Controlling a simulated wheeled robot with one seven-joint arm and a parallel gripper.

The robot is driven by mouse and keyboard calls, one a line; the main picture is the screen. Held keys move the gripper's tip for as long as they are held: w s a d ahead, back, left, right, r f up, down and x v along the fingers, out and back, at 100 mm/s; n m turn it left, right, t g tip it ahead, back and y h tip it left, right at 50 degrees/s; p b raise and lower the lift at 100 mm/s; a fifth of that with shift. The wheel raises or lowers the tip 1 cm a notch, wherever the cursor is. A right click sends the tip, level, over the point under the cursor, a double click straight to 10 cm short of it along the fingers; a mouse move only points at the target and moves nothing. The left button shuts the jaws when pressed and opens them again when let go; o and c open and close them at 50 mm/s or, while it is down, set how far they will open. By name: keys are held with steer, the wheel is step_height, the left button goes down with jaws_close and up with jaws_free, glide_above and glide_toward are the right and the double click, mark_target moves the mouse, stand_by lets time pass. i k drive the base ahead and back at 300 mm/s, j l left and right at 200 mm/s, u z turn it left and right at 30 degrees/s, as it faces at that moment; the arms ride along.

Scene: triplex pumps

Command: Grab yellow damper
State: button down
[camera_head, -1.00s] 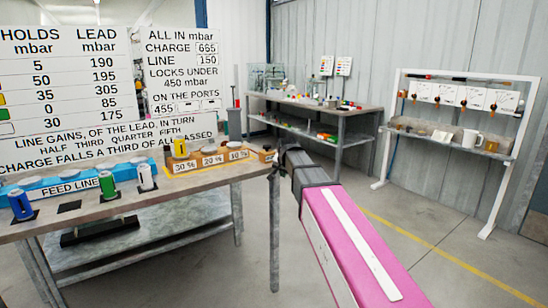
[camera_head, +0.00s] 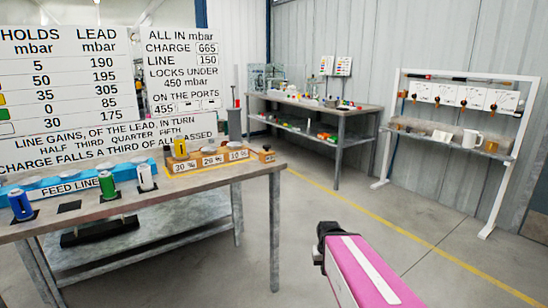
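The yellow damper (camera_head: 180,147) is a small upright cylinder with a dark band. It stands at the wooden block marked 30 % on the workbench at left. My pink arm reaches in from the lower right, and its dark end (camera_head: 323,238) is over open floor, to the right of and below the bench edge in the picture. It is well apart from the yellow damper. The fingers cannot be made out, so whether my gripper is open or shut does not show.
Blue (camera_head: 20,204), green (camera_head: 107,184) and white (camera_head: 145,177) dampers stand before the blue feed line (camera_head: 60,186). Large sign boards (camera_head: 65,90) rise behind. A second bench (camera_head: 340,110) and a white rack (camera_head: 392,130) stand farther back. The floor between is clear.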

mark_target(180, 148)
steer(key=u, duration=0.4)
steer(key=j+u, duration=0.15)
steer(key=u, duration=0.2)
steer(key=k+j+u, duration=0.1)
steer(key=u, duration=0.3)
